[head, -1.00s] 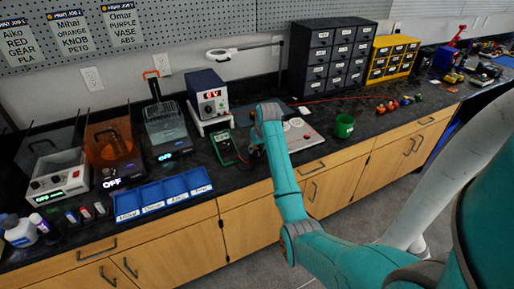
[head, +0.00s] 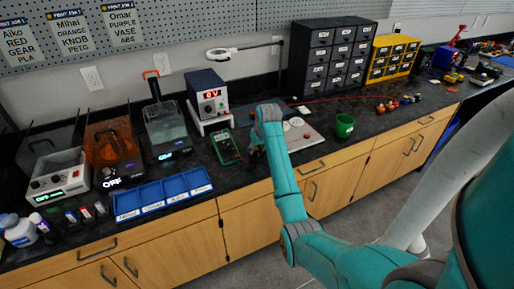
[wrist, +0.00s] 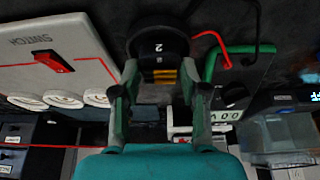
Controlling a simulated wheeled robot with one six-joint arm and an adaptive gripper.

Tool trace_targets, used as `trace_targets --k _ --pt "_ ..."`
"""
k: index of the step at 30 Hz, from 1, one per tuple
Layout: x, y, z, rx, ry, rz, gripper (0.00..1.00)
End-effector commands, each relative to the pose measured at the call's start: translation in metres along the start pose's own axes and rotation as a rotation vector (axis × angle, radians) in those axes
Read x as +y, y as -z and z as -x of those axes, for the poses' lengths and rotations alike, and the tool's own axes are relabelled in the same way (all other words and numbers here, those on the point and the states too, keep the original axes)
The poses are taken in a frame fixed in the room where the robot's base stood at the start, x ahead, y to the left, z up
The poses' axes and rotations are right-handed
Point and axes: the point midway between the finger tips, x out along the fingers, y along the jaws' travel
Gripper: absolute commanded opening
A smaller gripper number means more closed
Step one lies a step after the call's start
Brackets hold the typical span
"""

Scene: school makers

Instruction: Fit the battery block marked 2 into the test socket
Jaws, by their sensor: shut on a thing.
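A dark battery block (wrist: 158,46) with a white 2 and yellow stripes sits between the fingers of my gripper (wrist: 159,78) in the wrist view. The fingers are shut on it. In the head view my gripper (head: 257,153) is mostly hidden behind my arm, low over the counter, just right of the green multimeter (head: 226,146). A pale board (head: 312,138) lies right of it; in the wrist view this board (wrist: 62,30) shows a red switch and several round white discs. I cannot make out the test socket.
A power supply (head: 207,95) reading 0 V stands behind the multimeter. A green cup (head: 344,126) stands right of the board. A blue tray (head: 163,194) lies at the left front. In the wrist view a red lead (wrist: 214,38) runs close beside the block.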

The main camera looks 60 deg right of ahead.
Motion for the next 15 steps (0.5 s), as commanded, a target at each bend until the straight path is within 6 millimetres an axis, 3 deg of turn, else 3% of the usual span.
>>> trace_targets --k 12,13,15 --pt "0.0000 -0.0027 -0.0068 0.000 0.000 0.000 0.07" --pt "0.0000 -0.0026 -0.0067 0.000 0.000 0.000 0.48" --pt "0.0000 -0.0026 -0.0066 0.000 0.000 0.000 0.54"
